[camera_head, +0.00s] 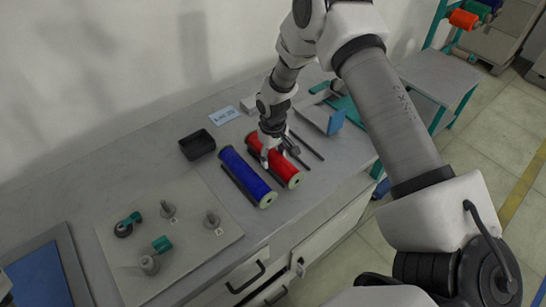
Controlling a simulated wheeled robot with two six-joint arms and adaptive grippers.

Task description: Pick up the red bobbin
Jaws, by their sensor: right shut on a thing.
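The red bobbin (285,172) lies on the grey table with its pale green end toward the front. A blue bobbin (246,177) lies beside it on the left, roughly parallel. My right gripper (268,160) reaches down from above and is shut on the red bobbin near its middle. The fingers hide part of the red bobbin, and I cannot tell whether it is lifted. My left gripper does not show clearly; only a small pale part is at the left edge.
A black tray (197,145) stands behind the blue bobbin. A board (190,262) with several small fittings lies at the front left. Thin dark rods (306,146) lie right of the red bobbin. A blue panel (45,280) is at far left. The table's front edge drops to drawers.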

